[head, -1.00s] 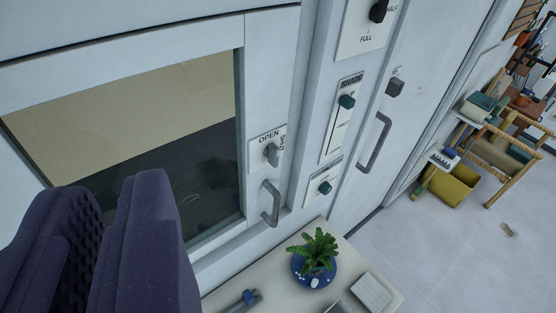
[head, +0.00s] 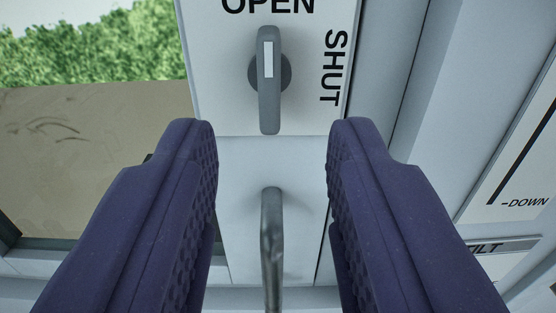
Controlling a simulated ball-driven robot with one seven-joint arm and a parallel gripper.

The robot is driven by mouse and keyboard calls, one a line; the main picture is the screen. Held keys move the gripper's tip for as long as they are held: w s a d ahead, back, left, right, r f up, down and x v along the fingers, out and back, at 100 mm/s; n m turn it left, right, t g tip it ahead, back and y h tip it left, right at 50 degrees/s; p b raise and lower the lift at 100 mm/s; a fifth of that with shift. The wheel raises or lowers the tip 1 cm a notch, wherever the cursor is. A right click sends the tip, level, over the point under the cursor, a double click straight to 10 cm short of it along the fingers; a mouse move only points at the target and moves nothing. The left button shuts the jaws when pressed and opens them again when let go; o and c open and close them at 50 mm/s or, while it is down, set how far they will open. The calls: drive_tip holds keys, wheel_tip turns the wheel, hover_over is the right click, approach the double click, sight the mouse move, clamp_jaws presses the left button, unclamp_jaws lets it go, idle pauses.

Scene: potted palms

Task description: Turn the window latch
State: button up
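The window latch (head: 268,98) is a grey oval knob with a white mark, on a white plate (head: 220,108) lettered OPEN above and SHUT at the right. Its long axis stands upright, with the white mark in the upper half, toward OPEN. My gripper (head: 272,135) is open, its two purple padded fingers wide apart.
A grey bar handle (head: 272,235) stands on the window frame below the latch. Window glass (head: 90,140) lies at the left. At the right are a panel marked DOWN (head: 520,160) and part of a TILT plate (head: 495,246).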

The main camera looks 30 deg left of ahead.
sight(269, 83)
drive_tip(key=x, duration=0.7)
drive_tip(key=shift+w+a+b, duration=0.25)
drive_tip(key=shift+b, duration=0.15)
drive_tip(key=shift+c, duration=0.2)
clamp_jaws()
